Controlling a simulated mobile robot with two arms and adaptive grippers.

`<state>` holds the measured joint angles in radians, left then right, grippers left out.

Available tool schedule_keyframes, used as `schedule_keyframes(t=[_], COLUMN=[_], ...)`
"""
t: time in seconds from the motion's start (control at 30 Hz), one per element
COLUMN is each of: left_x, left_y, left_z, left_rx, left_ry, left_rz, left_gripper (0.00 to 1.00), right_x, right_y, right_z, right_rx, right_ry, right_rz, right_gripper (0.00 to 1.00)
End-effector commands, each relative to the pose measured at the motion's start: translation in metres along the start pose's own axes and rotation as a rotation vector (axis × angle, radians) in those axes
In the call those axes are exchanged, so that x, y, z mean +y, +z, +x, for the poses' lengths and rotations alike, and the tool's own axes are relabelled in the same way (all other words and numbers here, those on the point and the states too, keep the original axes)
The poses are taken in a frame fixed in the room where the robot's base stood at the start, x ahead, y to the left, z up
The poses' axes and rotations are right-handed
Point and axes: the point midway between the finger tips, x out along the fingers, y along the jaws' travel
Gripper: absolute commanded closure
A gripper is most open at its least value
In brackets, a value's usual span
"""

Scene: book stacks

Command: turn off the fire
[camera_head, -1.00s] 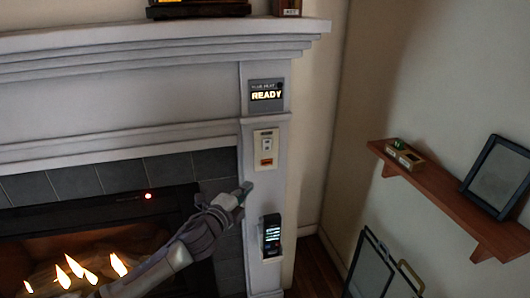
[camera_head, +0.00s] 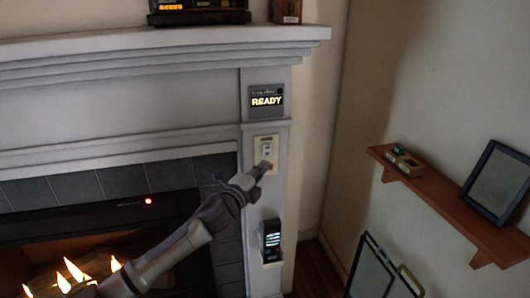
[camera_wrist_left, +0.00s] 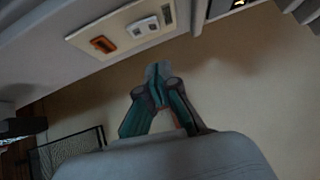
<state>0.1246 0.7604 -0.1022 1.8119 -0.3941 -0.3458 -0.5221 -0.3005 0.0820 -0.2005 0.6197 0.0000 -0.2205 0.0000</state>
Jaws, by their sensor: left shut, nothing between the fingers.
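The fire burns with orange flames (camera_head: 75,270) in the dark fireplace at the lower left of the head view. A cream switch plate (camera_head: 266,141) is on the white pillar right of it. In the left wrist view the plate (camera_wrist_left: 85,33) shows an orange-brown switch (camera_wrist_left: 103,44) and a white one (camera_wrist_left: 142,27). My left gripper (camera_head: 264,167) is shut and empty at the plate's lower part, covering the orange switch in the head view. In the wrist view its fingertips (camera_wrist_left: 157,72) appear just below the plate; contact cannot be told. My right gripper is not in view.
A display reading READY (camera_head: 266,101) sits above the plate, and a small lit device (camera_head: 271,237) hangs below. The mantel (camera_head: 150,50) juts out overhead. A wooden shelf (camera_head: 440,205) with a frame is at right.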

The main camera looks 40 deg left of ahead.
Motion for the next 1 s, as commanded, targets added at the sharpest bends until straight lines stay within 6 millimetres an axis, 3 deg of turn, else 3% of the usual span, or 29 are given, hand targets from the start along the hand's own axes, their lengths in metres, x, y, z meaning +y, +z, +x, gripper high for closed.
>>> schedule_keyframes(t=[0.2, 0.4, 0.87, 1.0], left_x=[-0.003, -0.001, 0.000, -0.005], left_y=[0.003, 0.022, 0.028, 0.029], left_z=[0.043, 0.060, 0.065, 0.067], left_rx=[-0.002, 0.000, 0.001, 0.001], left_ry=[-0.001, 0.000, 0.000, 0.013], left_rz=[0.001, 0.002, 0.001, -0.012], left_gripper=[1.00, 1.00, 1.00, 1.00], right_x=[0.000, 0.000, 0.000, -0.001], right_y=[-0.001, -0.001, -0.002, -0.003], right_z=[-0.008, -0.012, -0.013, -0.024], right_rx=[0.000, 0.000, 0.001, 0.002], right_ry=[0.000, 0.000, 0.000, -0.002], right_rz=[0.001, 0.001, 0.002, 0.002], right_gripper=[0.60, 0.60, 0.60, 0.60])
